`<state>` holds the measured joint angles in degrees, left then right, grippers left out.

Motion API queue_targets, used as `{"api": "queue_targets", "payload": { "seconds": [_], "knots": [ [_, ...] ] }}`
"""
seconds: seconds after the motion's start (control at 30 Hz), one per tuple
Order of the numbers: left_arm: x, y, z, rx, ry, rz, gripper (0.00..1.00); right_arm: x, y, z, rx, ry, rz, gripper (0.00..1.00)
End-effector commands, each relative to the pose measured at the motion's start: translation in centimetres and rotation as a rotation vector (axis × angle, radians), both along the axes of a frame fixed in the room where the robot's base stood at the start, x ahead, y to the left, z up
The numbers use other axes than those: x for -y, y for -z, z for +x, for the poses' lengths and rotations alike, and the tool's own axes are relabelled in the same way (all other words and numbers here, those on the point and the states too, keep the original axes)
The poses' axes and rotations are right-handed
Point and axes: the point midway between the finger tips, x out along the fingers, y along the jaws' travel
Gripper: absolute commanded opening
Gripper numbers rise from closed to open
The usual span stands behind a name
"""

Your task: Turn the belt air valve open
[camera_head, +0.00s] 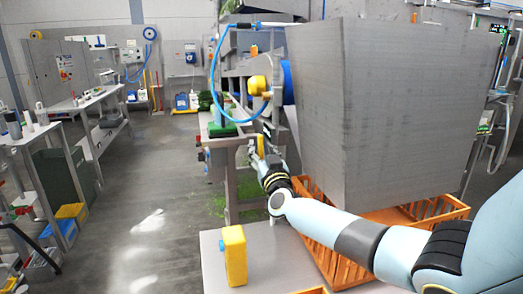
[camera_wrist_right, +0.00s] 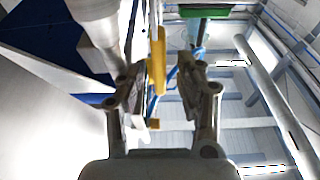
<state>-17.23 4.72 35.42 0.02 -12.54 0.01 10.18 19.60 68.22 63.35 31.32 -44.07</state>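The belt air valve shows as a yellow lever handle (camera_wrist_right: 157,60) in the right wrist view, upright between my right gripper's two fingers. In the head view the yellow handle (camera_head: 261,146) is small, at the machine frame just beyond my right gripper (camera_head: 259,158). My right gripper, also in the wrist view (camera_wrist_right: 160,92), is open. A gap shows between the handle and the right-hand finger; the left-hand finger is closer to it, and I cannot tell whether they touch. The valve body is mostly hidden. My left gripper is not in view.
A large grey metal hopper (camera_head: 385,100) stands close beside my right arm, above an orange crate (camera_head: 350,272). A yellow block-shaped object (camera_head: 235,255) stands on the grey table (camera_head: 212,262) in front. A blue hose (camera_head: 213,75) loops above the valve. The floor aisle at left is clear.

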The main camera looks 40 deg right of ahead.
Motion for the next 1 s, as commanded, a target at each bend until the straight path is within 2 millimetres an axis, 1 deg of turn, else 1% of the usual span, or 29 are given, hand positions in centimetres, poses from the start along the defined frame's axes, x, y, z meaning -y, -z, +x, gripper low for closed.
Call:
{"api": "queue_targets", "payload": {
  "seconds": [0.13,0.3,0.5,0.67,1.0],
  "knots": [
    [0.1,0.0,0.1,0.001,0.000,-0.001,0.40,-0.9,0.6,-1.6,-0.003,-0.002,0.001,0.37],
    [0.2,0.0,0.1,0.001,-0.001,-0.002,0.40,-2.3,1.2,-4.1,-0.001,-0.001,0.002,0.37],
    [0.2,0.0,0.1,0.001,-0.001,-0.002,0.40,-3.4,1.6,-6.0,-0.001,-0.001,-0.001,0.37],
    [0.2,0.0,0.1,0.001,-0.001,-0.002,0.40,-3.7,1.6,-6.5,0.000,0.000,0.000,0.37],
    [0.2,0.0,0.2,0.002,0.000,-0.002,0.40,-3.7,1.6,-6.5,0.000,0.000,0.000,0.37]
  ]
}}
